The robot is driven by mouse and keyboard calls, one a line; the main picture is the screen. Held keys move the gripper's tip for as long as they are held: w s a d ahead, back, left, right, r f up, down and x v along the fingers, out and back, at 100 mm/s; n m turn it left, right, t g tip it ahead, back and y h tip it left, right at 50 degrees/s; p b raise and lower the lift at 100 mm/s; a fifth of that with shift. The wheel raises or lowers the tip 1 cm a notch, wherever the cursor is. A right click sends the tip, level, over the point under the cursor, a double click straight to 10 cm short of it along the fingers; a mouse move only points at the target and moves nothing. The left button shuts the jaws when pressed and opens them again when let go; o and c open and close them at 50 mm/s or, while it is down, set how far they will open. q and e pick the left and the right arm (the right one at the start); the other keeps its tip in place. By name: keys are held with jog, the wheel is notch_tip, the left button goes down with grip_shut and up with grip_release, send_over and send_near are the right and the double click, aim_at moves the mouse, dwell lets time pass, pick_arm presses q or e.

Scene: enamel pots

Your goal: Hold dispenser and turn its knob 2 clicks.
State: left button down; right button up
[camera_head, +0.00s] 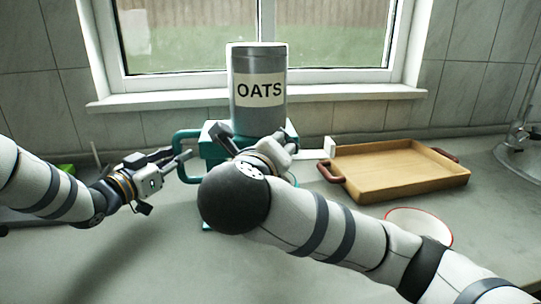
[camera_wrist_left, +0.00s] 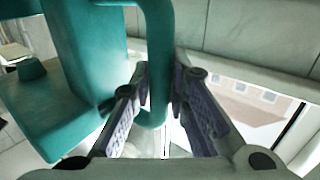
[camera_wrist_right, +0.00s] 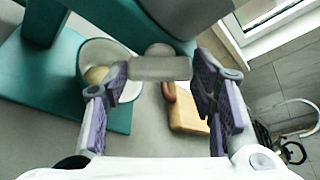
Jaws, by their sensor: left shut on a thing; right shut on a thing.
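The dispenser is a grey canister labelled OATS (camera_head: 259,91) on a teal stand (camera_head: 213,150). Its teal loop handle (camera_head: 180,145) sticks out at the left. My left gripper (camera_head: 183,158) is shut on this handle, which runs between its fingers in the left wrist view (camera_wrist_left: 158,60). In the right wrist view, the grey bar-shaped knob (camera_wrist_right: 160,68) lies between the fingertips of my right gripper (camera_wrist_right: 162,78), which is shut on it. In the head view my right arm hides the knob and the lower front of the dispenser. A pale bowl (camera_wrist_right: 128,57) with tan contents sits at the teal base (camera_wrist_right: 40,85).
A wooden tray (camera_head: 400,172) with red-brown handles lies at the right. A white red-rimmed dish (camera_head: 418,216) is partly behind my right arm. A tap (camera_head: 519,130) and sink are at the far right. The window sill (camera_head: 330,93) is behind the dispenser.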

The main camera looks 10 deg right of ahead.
jog(key=m+y, duration=0.1)
jog(key=m, duration=0.1)
jog(key=m+y, duration=0.1)
jog(key=m, duration=0.1)
jog(key=m+y, duration=0.2)
jog(key=shift+d+r+g, duration=0.1)
jog(key=shift+d+g, duration=0.2)
dwell(0.5)
jog(key=o, duration=1.1)
jog(key=shift+o, duration=0.2)
